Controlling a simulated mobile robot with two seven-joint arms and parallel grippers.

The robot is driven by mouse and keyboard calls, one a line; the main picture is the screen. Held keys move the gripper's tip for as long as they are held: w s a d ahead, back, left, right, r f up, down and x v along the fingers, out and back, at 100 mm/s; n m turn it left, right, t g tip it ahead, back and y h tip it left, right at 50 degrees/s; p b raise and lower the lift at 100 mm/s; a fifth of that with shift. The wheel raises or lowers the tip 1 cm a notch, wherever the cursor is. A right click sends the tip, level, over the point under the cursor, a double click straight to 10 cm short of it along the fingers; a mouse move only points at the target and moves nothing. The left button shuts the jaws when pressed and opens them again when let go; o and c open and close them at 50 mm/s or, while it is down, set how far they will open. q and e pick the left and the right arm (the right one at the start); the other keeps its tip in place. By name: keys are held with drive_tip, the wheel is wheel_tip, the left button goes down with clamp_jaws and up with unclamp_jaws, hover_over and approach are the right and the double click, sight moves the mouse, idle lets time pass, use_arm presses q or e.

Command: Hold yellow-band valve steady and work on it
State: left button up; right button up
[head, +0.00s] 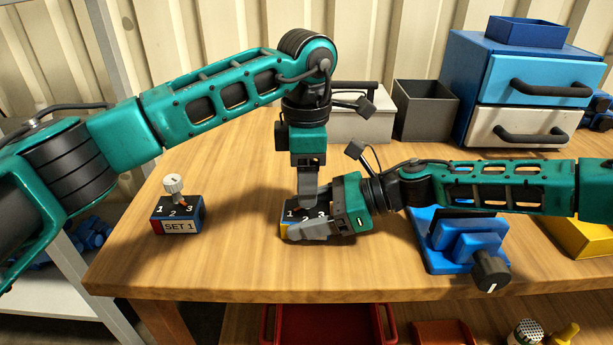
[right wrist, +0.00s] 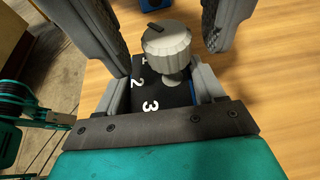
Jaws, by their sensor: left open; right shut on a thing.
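The yellow-band valve (head: 284,227) is a dark block on the table with numbers on top and a yellow band at its left end. My right gripper (head: 300,224) is shut on the block from the right, one finger along its front. My left gripper (head: 308,203) points down over the block, hiding the knob in the head view. In the right wrist view the ribbed knob (right wrist: 167,50) stands beyond the numbers 1, 2 and 3. My left gripper (right wrist: 172,42) is open there, one finger each side of the knob with visible gaps.
A similar SET 1 valve (head: 177,214) with a red band and pale knob stands at the left. A blue fixture (head: 463,240) with a black knob is under my right arm. Grey bins (head: 425,110) and blue-and-white drawers (head: 525,95) stand behind. The table front between the valves is clear.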

use_arm(q)
drive_tip(key=shift+c, duration=0.4)
drive_tip(key=c, duration=1)
drive_tip(key=n, duration=0.4)
drive_tip(key=shift+r+n, duration=0.1)
drive_tip(key=shift+n, duration=2)
drive_tip(key=o, duration=1.1)
